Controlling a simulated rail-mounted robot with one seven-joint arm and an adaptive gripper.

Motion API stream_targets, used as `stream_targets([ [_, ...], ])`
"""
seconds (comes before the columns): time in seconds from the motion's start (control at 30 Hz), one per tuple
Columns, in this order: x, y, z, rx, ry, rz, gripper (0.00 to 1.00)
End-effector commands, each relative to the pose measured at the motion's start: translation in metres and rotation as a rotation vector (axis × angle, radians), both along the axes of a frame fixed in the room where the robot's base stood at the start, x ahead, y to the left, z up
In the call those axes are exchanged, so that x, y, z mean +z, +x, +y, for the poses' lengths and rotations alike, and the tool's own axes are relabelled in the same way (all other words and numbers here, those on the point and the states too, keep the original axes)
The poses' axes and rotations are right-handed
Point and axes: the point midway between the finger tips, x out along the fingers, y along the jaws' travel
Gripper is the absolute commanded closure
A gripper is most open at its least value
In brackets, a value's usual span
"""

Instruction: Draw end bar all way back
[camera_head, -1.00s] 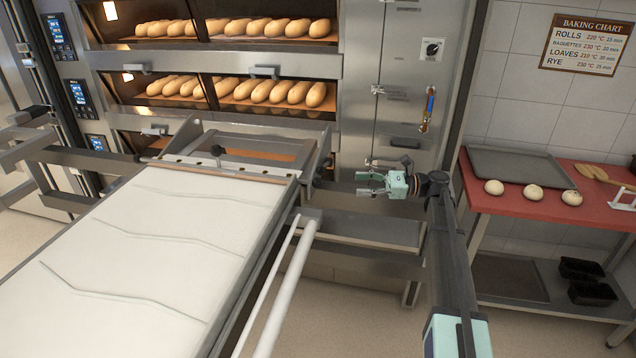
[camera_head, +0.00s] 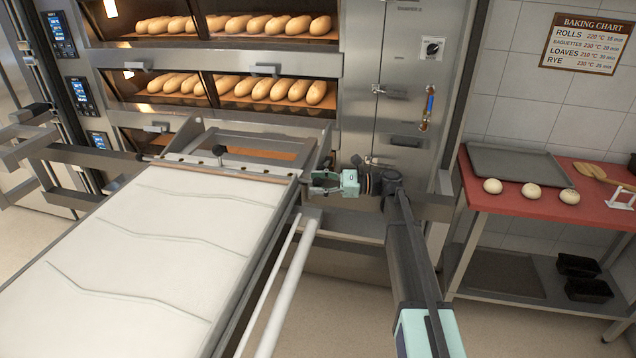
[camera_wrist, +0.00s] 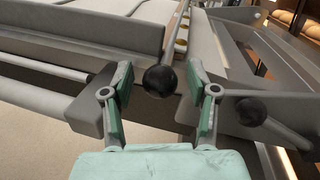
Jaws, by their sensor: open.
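The end bar (camera_head: 235,170) is a metal strip with small fixings across the oven end of the white loader belt (camera_head: 150,230). In the wrist view the bar (camera_wrist: 178,35) runs away from me, and a round black knob (camera_wrist: 160,82) is at its near end. My gripper (camera_head: 316,183) is at the right end of the bar, pointing left. In the wrist view my gripper (camera_wrist: 158,78) is open, with one green-padded finger on each side of the knob. I cannot tell whether either finger touches it. The fingers partly hide the loader side behind.
A second black knob (camera_wrist: 251,111) sits right of my right finger in the wrist view. A long pale rail (camera_head: 288,285) runs along the loader's right side. The deck oven (camera_head: 400,100) stands behind. A red table (camera_head: 520,205) with dough and a tray is at right.

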Motion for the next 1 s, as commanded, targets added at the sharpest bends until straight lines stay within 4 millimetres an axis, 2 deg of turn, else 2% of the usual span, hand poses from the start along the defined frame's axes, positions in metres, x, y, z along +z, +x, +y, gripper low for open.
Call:
stream_targets([
  [0.17,0.0,0.0,0.0,0.0,0.0,0.0,0.41],
  [0.27,0.0,0.0,0.0,0.0,0.0,0.0,0.73],
  [0.33,0.0,0.0,0.0,0.0,0.0,0.0,0.98],
  [0.37,0.0,0.0,0.0,0.0,0.0,0.0,1.0],
  [0.67,0.0,-0.008,0.001,0.001,0.0,0.0,1.0],
  [0.87,0.001,-0.042,0.008,0.004,-0.001,0.001,1.0],
  [1.0,0.001,-0.078,0.014,0.005,-0.001,0.002,1.0],
])
